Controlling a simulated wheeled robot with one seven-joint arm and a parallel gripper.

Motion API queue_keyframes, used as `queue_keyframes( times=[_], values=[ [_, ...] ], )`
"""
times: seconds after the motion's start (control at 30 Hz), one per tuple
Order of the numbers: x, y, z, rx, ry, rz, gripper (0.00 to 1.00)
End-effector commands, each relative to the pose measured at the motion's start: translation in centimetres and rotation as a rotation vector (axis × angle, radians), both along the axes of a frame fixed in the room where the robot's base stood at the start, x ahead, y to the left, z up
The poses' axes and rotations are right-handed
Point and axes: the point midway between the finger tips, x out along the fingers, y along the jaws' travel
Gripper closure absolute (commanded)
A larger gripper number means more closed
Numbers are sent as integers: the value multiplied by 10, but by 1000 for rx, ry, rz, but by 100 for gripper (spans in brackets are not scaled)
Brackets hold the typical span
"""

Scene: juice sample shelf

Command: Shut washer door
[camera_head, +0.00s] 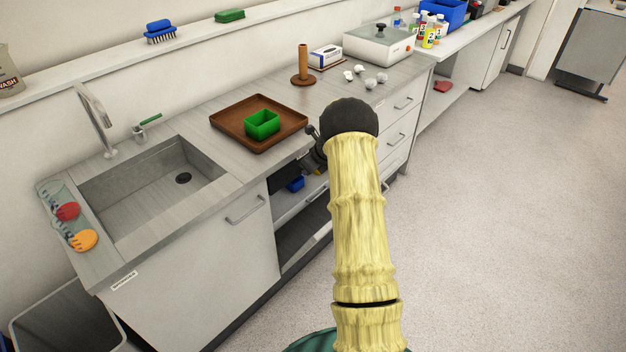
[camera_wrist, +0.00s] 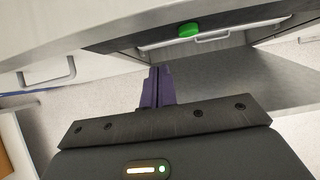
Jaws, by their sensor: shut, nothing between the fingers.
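A pale grey front panel with a bar handle (camera_head: 244,208) sits under the sink. It looks level with the cabinet front. A small label is on its upper left edge, its print too small to read surely. I take this panel as the washer door (camera_head: 190,275), but cannot be sure. My gripper (camera_wrist: 158,72) is shut and empty, with its purple fingers together. In the head view its dark body is by the open shelf bay, below the counter edge and right of the panel. The fingertips are hard to make out there. The wrist view shows a bar handle at left.
A brown tray (camera_head: 225,122) with a green bin (camera_head: 262,126) stands on the counter above my gripper. The open bay (camera_head: 303,240) has shelves and a blue item. Drawers (camera_head: 400,130) are to its right. The floor (camera_head: 480,230) at right is clear.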

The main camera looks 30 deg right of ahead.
Motion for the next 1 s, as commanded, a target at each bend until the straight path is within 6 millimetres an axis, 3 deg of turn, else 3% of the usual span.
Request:
queue_keyframes(
  times=[0.3, 0.4, 0.47, 0.67, 0.87, 1.0],
  values=[
    [-3, -12, 3, 0, 1, -18, 100],
    [-4, -10, 4, -4, 2, -10, 82],
    [-6, -6, 7, -16, 3, 14, 82],
    [-30, 35, 36, -163, 7, 289, 82],
    [-89, 96, 78, -412, 2, 801, 82],
    [-140, 135, 103, -578, -18, 1192, 82]
  ],
)
